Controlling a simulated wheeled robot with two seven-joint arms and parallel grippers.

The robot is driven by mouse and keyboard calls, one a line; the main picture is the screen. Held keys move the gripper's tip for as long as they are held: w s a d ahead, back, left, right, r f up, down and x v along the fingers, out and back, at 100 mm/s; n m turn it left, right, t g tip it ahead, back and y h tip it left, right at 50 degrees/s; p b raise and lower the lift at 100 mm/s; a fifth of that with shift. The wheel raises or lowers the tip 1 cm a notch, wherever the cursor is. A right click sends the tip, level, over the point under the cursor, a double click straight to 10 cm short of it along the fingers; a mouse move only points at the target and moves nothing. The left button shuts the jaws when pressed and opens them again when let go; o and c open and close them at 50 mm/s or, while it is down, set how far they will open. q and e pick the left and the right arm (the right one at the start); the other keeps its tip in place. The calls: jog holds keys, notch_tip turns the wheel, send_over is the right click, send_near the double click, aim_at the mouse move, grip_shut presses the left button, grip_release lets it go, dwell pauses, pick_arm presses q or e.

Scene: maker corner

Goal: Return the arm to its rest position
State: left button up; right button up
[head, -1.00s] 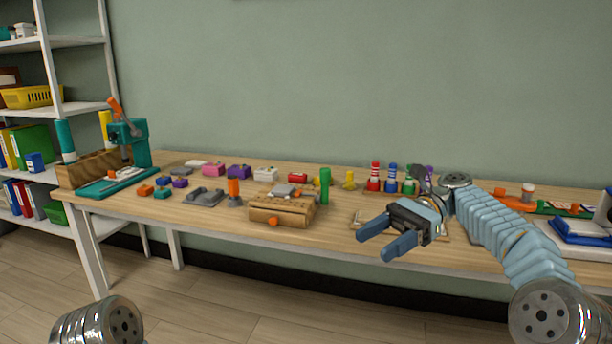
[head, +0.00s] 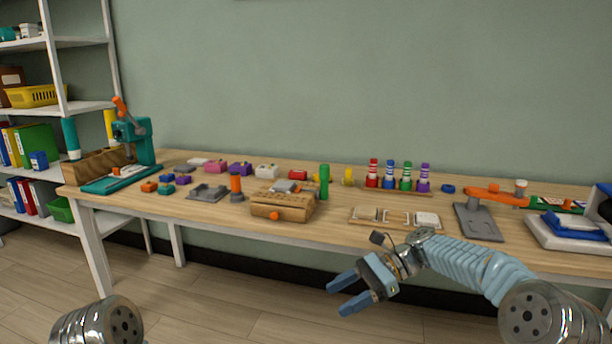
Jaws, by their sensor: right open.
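My right arm comes in from the lower right, with light blue links. My right gripper (head: 348,294) has blue fingers spread apart with nothing between them. It hangs in front of the table's front edge, below the level of the tabletop, pointing left. My left gripper is not in view; only a round metal joint of mine shows at the lower left.
The wooden table (head: 340,232) carries a wooden box (head: 283,204), a wooden tray (head: 376,220), a grey stand with an orange arm (head: 478,222), striped bottles (head: 398,178) and a teal press (head: 132,140). Shelves (head: 85,107) stand at the left. The floor before the table is clear.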

jog(key=s+f+n+t+h, duration=0.1)
jog(key=s+f+n+h, duration=0.3)
jog(key=f, duration=1.1)
jog(key=s+f+t+h, duration=0.2)
jog(key=s+f, duration=0.3)
jog(key=f, duration=0.9)
jog(key=s+d+f+n+h, duration=0.1)
jog(key=s+f+n, duration=0.3)
jog(key=s, duration=0.4)
jog(key=s+d+f+n+t+h, duration=0.1)
jog(key=s+f+n, duration=0.3)
jog(key=s, duration=0.4)
jog(key=shift+s+d+f+n+t+h, duration=0.15)
jog(key=shift+s+f+n+t+h, duration=0.2)
jog(key=shift+f, duration=0.1)
